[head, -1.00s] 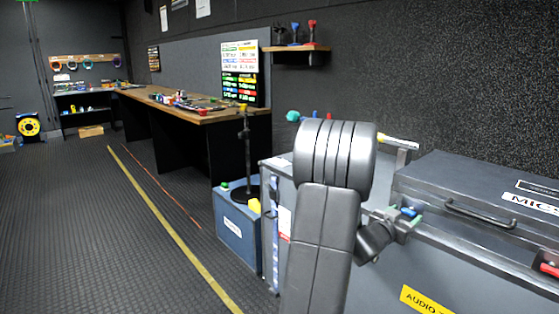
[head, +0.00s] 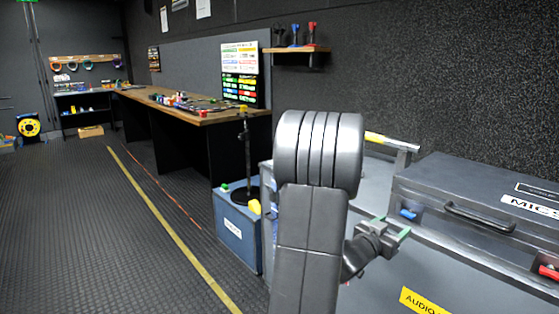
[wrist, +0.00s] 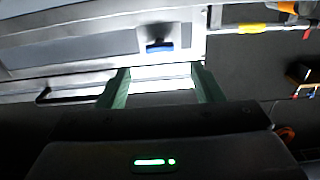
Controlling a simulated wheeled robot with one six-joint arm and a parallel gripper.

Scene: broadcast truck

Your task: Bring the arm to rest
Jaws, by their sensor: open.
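My arm (head: 312,230) stands upright in the middle of the head view, in front of the grey cases. My gripper (head: 393,229) is low on its right side, beside the front of the dark case labelled MIC. In the wrist view its two green-edged fingers (wrist: 162,84) are spread apart with nothing visible between them. The blue latch (head: 408,214) on the case front lies just beyond the gripper. The latch also shows in the wrist view (wrist: 159,46), past the fingertips and apart from them.
The MIC case (head: 470,190) and the grey case below it fill the right side. A blue box (head: 238,232) and a black stand (head: 247,160) are left of my arm. A long workbench (head: 190,112) runs along the wall.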

